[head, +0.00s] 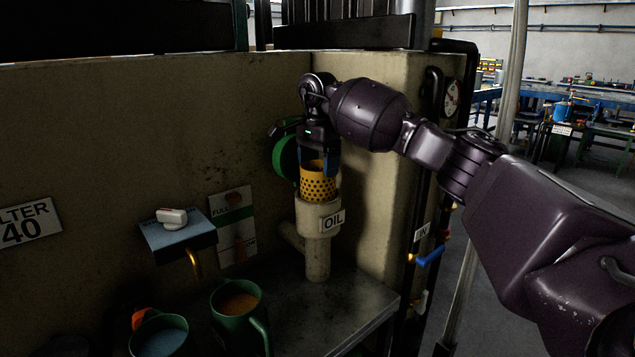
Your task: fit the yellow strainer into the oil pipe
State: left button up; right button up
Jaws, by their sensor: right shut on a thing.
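The yellow strainer (318,187) is a perforated cylinder. It stands upright at the mouth of the pale oil pipe (318,218), which carries an OIL label (333,221). Most of the strainer's holed wall shows above the pipe's rim; I cannot tell how far its lower end sits inside. My right gripper (318,166) comes down from above and is shut on the strainer's upper part. My left gripper is not in view.
A green round part (285,157) is on the wall just behind my gripper. Green jugs (238,304) stand on the bench at lower left. A blue box (178,234) with a white knob is on the wall. The metal bench (345,305) is bare at right.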

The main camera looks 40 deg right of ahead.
aim_at(318, 177)
jog(key=shift+f, duration=2.3)
jog(key=shift+f, duration=0.1)
jog(key=shift+f, duration=0.1)
jog(key=o, duration=1)
jog(key=shift+r, duration=0.6)
notch_tip(318, 177, up, 11)
jog(key=shift+r, duration=0.1)
